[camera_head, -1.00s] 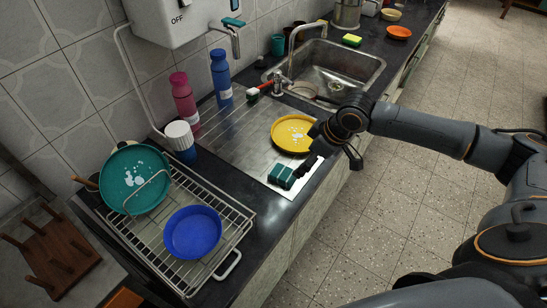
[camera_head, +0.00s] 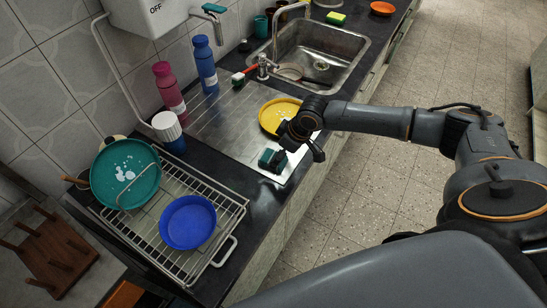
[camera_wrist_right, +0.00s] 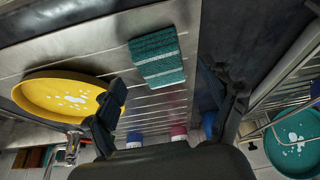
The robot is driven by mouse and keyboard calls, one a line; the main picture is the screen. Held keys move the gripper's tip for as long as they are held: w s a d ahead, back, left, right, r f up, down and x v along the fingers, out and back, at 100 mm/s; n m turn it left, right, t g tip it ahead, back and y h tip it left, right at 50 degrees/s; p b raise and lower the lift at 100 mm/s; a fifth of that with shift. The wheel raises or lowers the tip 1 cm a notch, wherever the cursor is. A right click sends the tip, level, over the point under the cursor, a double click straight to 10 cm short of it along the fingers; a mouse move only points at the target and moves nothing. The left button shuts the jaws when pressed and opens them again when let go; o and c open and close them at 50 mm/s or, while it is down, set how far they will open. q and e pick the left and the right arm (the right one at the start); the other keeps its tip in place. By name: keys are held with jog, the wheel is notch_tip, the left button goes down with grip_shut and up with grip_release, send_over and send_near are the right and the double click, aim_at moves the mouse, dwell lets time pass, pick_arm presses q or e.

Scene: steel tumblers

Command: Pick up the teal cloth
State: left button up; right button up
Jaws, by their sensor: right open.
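The teal cloth (camera_head: 267,157), a small folded block, lies on the steel draining surface near the counter's front edge, just in front of the yellow plate. The cloth also shows in the right wrist view (camera_wrist_right: 158,57), above the space between the fingers. My right gripper (camera_head: 298,152) is open and empty over the front edge beside the cloth. In the head view one finger overlaps the cloth's right side; I cannot tell whether it touches. The right wrist view shows the two fingers spread apart (camera_wrist_right: 172,98). My left gripper is not in view.
The yellow plate (camera_head: 271,116) lies close behind the cloth. Bottles stand along the wall. The sink (camera_head: 340,45) lies beyond. Open floor is right of the counter.

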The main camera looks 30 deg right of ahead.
jog(key=shift+x, duration=1.15)
jog(key=shift+w+a+f, duration=0.15)
jog(key=shift+w+f, duration=0.05)
jog(key=shift+c, duration=0.8)
jog(key=c, duration=0.9)
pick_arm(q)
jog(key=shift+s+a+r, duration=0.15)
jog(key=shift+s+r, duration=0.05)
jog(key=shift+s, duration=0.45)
pick_arm(e)
jog(key=shift+r, duration=0.15)
